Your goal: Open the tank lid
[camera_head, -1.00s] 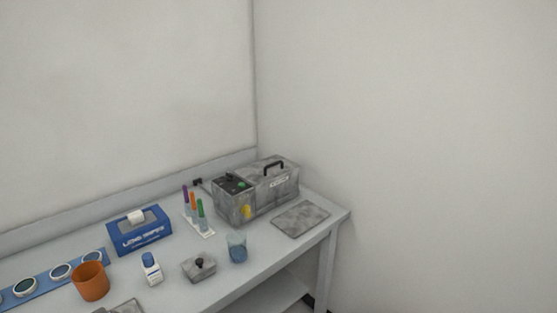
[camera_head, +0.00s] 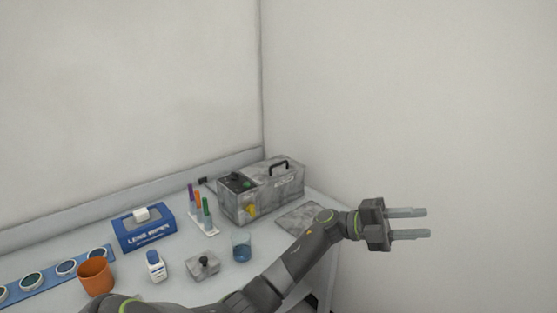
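The tank (camera_head: 262,204) is a grey mottled box at the back right of the bench, in the corner by the walls. Its lid (camera_head: 281,173) lies flat on top with a black arched handle (camera_head: 279,163). A control panel with a green button (camera_head: 247,184) is at its left end. My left gripper (camera_head: 428,223) is open and empty, its two pale fingers apart and pointing right. It is in the air to the right of the tank, past the bench end. My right gripper is not in view.
A grey flat plate (camera_head: 293,217) lies right of the tank, partly behind my arm. A blue beaker (camera_head: 242,248), small lidded box (camera_head: 203,266), white bottle (camera_head: 156,267), tube rack (camera_head: 207,229), blue wipes box (camera_head: 146,231) and orange cup (camera_head: 96,278) stand on the bench (camera_head: 190,242).

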